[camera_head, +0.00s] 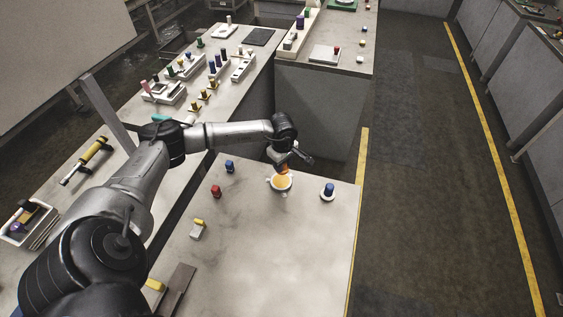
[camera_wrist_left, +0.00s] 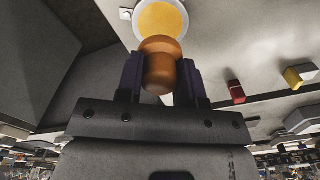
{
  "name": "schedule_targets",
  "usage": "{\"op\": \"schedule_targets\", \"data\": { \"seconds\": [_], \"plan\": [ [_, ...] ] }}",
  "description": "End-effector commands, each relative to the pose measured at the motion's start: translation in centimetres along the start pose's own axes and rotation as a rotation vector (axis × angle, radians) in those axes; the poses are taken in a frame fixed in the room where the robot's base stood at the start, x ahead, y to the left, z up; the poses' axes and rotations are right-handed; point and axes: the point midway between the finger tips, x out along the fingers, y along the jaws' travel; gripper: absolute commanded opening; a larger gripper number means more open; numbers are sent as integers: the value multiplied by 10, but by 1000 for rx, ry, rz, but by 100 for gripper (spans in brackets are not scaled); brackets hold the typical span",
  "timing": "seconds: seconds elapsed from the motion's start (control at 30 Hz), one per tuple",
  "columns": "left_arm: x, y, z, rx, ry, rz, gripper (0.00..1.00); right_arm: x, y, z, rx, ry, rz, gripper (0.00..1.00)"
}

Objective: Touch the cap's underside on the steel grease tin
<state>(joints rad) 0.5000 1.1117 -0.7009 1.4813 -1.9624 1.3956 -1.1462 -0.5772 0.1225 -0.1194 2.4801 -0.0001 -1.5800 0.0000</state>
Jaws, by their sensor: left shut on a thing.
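The grease tin (camera_head: 281,186) is a pale round dish with yellow grease inside, standing on the near grey table; it also shows in the left wrist view (camera_wrist_left: 160,20). My left gripper (camera_head: 285,163) is shut on an orange cap (camera_wrist_left: 160,66), whose rounded end shows between the dark fingers in the left wrist view. In the head view the orange cap (camera_head: 284,169) is at the far edge of the tin's yellow surface. I cannot tell whether its underside touches the grease. My right gripper is not in view.
The table front is mostly clear. Fixtures with coloured pegs (camera_head: 215,68) stand on the left bench.

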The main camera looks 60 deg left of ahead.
Motion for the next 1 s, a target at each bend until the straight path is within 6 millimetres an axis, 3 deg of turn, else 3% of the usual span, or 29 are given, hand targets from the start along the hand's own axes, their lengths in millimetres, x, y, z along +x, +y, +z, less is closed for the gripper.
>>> {"op": "schedule_targets", "data": {
  "seconds": [0.27,0.8,1.0],
  "plan": [
    [10,-2,-6,-22,-2,1,15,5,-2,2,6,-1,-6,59],
    [55,-2,-5,-20,-2,-1,15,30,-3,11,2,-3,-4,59],
    [62,-2,-6,-20,-1,0,15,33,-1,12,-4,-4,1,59]
  ]
}}
